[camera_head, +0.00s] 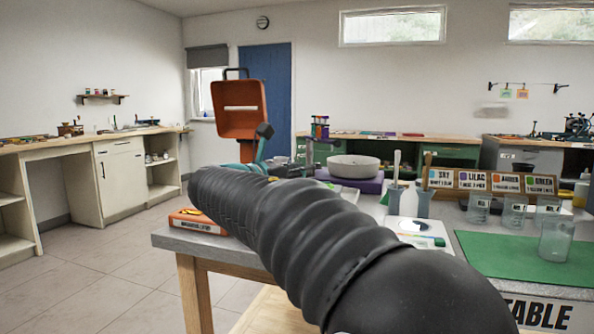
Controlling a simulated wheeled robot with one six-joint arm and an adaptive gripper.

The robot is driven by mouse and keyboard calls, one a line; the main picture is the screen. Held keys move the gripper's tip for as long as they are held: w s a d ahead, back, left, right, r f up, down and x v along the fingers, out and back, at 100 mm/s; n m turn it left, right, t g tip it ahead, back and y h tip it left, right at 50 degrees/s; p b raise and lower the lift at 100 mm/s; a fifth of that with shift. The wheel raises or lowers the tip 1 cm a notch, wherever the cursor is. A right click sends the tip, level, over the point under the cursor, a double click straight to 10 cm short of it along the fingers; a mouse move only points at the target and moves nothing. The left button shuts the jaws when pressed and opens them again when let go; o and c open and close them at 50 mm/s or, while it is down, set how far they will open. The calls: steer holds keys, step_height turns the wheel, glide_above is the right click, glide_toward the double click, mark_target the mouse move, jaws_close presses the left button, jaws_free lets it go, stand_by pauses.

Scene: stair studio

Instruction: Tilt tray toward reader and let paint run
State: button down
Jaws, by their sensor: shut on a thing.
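An orange tray-like holder (238,124) with a black loop handle stands up steeply tilted above the left end of the near table, its hollow side facing me. My gripper (262,141), teal and black, shows only in part at its lower right edge and is shut on it. My black ribbed arm covers most of the gripper and the table below. No running paint can be made out. A white flat device (423,241) with a coloured edge lies on the table right of my arm; I cannot tell whether it is the reader.
An orange labelled box (197,220) sits at the table's left corner. A pale bowl (355,166) stands on a purple block behind my arm. Floor at left is clear.

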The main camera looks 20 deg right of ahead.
steer(key=shift+s+d+f+m+y, duration=0.15)
steer(key=shift+s+d+m+y, duration=0.25)
steer(key=shift+d+m, duration=0.4)
steer(key=shift+a, duration=0.1)
steer(key=c, duration=0.9)
jaws_free()
steer(key=shift+s, duration=0.1)
steer(key=v, duration=1.2)
steer(key=shift+a, duration=0.1)
